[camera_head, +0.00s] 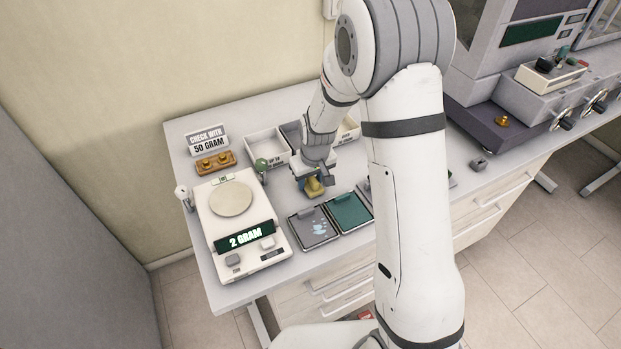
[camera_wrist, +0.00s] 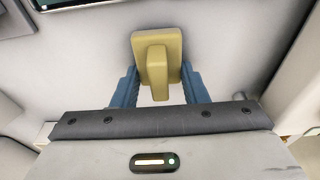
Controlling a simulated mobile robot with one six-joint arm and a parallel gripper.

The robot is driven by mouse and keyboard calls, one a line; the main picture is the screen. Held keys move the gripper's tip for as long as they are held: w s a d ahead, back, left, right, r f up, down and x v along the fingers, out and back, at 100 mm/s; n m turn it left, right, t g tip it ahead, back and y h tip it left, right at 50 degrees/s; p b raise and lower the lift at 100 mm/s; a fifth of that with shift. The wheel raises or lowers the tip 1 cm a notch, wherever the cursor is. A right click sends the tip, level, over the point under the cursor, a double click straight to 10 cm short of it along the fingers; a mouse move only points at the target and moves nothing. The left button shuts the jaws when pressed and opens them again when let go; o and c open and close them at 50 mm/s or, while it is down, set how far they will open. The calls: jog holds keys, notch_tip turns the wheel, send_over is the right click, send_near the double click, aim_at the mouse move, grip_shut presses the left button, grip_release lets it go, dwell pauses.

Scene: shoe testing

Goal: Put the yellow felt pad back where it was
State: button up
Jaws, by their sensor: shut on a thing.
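The yellow felt pad (camera_wrist: 157,60) is between the two blue fingers of my gripper (camera_wrist: 158,88) in the wrist view. It has a flat plate and a raised grip, and the fingers are shut on the grip. In the head view the yellow pad (camera_head: 314,187) shows under my gripper (camera_head: 311,180), just behind the grey and green trays. Whether the pad touches the table top or hangs just above it I cannot tell.
A grey tray with pale blue marks (camera_head: 314,229) and a green tray (camera_head: 349,212) lie in front. A scale (camera_head: 236,225) reading "2 GRAM" stands left. White bins (camera_head: 266,147) stand behind. A green-topped object (camera_head: 262,165) stands beside the scale.

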aim_at(314, 181)
jog(key=shift+f, duration=0.1)
jog(key=o, duration=1.3)
notch_tip(314, 181, up, 2)
jog(key=shift+r+p, duration=0.1)
jog(key=shift+p, duration=0.6)
notch_tip(314, 181, up, 10)
jog(key=s+b, duration=0.2)
jog(key=s+d+r+m, duration=0.1)
jog(key=s+d+r, duration=0.2)
jog(key=s, duration=0.4)
jog(key=s+d+r+m+t, duration=0.1)
jog(key=s+d+r, duration=0.3)
jog(key=s, duration=0.4)
jog(key=s+d+r+m, duration=0.2)
jog(key=s+d+r, duration=0.1)
jog(key=s, duration=0.4)
jog(key=shift+s+d+r+m+t+h, duration=0.15)
jog(key=shift+d+r+m+t+h, duration=0.2)
jog(key=shift+d, duration=0.25)
